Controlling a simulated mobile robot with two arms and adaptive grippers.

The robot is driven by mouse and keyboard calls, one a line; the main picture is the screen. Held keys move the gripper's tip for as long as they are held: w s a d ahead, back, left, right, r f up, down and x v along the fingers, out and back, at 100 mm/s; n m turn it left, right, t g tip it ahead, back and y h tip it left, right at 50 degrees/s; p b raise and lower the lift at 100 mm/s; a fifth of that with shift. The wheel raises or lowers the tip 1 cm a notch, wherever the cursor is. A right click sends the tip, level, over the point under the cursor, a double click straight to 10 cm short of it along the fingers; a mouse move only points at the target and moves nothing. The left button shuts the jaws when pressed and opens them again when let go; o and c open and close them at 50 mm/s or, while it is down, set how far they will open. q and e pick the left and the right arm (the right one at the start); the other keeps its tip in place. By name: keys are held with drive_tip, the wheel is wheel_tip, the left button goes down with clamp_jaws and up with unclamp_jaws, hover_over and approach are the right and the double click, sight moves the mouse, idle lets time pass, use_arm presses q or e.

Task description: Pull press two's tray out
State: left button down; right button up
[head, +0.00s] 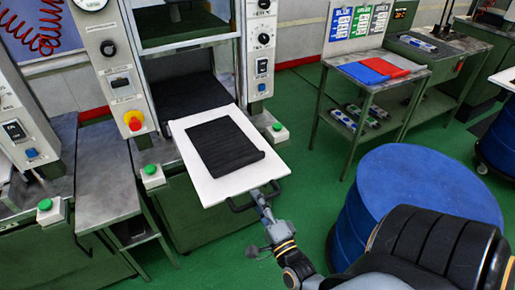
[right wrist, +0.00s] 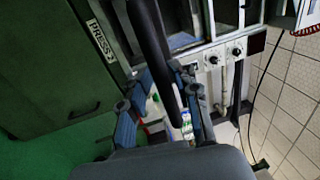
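The white tray (head: 190,153) of the press in the middle of the head view juts out from between its green-topped buttons. A dark ribbed mat (head: 222,146) lies on it. A dark bar handle (head: 240,207) runs along the tray's front edge. My right gripper (head: 263,199) is at this handle. In the right wrist view the handle (right wrist: 152,45) passes between the two fingers of my right gripper (right wrist: 162,76), which close in on it from both sides. My left gripper is not in view.
A blue drum (head: 415,190) stands right of the tray. Behind it is a side table (head: 345,72) with red and blue sheets. Another press with a green button (head: 45,204) stands at left. Green floor (head: 300,215) is free between tray and drum.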

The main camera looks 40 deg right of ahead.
drive_tip(key=shift+r, duration=0.1)
drive_tip(key=v, duration=1.2)
idle(0.4)
drive_tip(key=s+a+f+n+g+y, duration=0.1)
drive_tip(key=a+f+n+g+y, duration=0.2)
drive_tip(key=f, duration=0.7)
drive_tip(key=s+a+f+n+g, duration=0.25)
drive_tip(key=f+n, duration=0.25)
drive_tip(key=f, duration=0.4)
drive_tip(key=a+f+n+g+y, duration=0.2)
drive_tip(key=f+n+g, duration=0.15)
drive_tip(key=f, duration=0.65)
drive_tip(key=s+f+n+g, duration=0.9)
drive_tip(key=s+f+n, duration=0.2)
drive_tip(key=s+f, duration=0.5)
drive_tip(key=s, duration=0.3)
drive_tip(key=shift+s+d+f+n+h, duration=0.15)
drive_tip(key=shift+s+d+n+h, duration=0.1)
drive_tip(key=shift+d+n+h, duration=0.1)
